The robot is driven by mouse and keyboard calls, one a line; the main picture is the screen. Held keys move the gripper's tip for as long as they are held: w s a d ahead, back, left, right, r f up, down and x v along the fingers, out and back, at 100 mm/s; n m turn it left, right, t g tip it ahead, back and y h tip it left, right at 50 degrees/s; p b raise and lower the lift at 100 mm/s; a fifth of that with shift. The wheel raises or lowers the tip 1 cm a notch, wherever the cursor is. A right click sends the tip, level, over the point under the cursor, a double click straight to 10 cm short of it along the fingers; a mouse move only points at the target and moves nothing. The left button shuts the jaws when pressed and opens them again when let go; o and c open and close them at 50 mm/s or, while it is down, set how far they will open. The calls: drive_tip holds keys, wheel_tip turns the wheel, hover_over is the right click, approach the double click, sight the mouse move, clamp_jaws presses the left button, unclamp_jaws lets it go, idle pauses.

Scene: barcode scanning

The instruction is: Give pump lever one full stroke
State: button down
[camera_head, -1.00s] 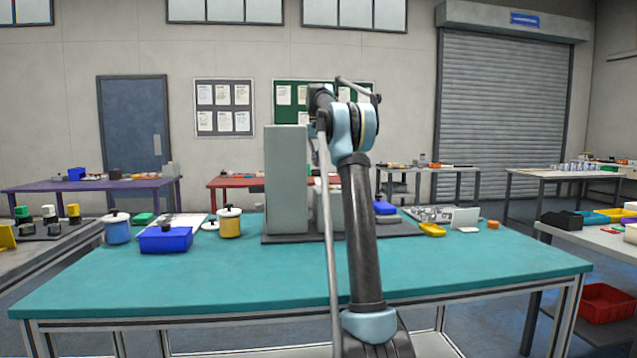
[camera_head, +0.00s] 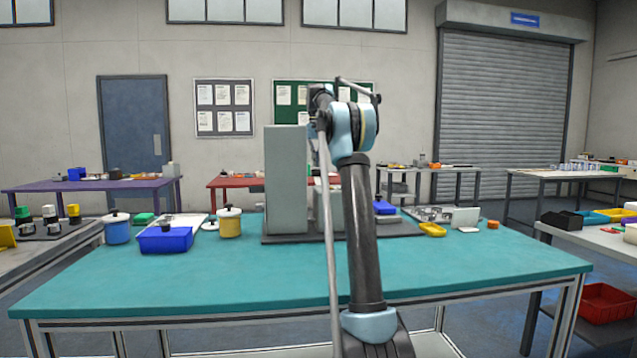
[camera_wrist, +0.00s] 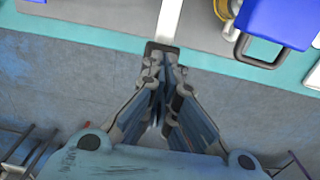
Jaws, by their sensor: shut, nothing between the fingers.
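A pale straight bar with a dark end, which looks like the pump lever (camera_wrist: 171,20), enters the wrist view from the top. My gripper (camera_wrist: 160,68) is shut and empty, with its fingertips at the bar's dark end; I cannot tell if they touch it. In the head view a tall grey block (camera_head: 287,180) stands on a dark base plate (camera_head: 255,239) towards the back of the teal table. My arm covers the middle of this assembly, and the lever and my fingertips cannot be made out there.
A blue box (camera_wrist: 285,20) with a dark handle is close on the right in the wrist view. On the teal table (camera_head: 220,280) are a blue bin (camera_head: 165,241), a yellow canister (camera_head: 230,222) and a yellow tray (camera_head: 433,230). The table's front is clear.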

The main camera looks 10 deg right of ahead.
sight(316, 179)
idle(0.3)
drive_tip(key=shift+f, duration=4.05)
drive_tip(key=shift+r, duration=4.05)
drive_tip(key=shift+r, duration=2)
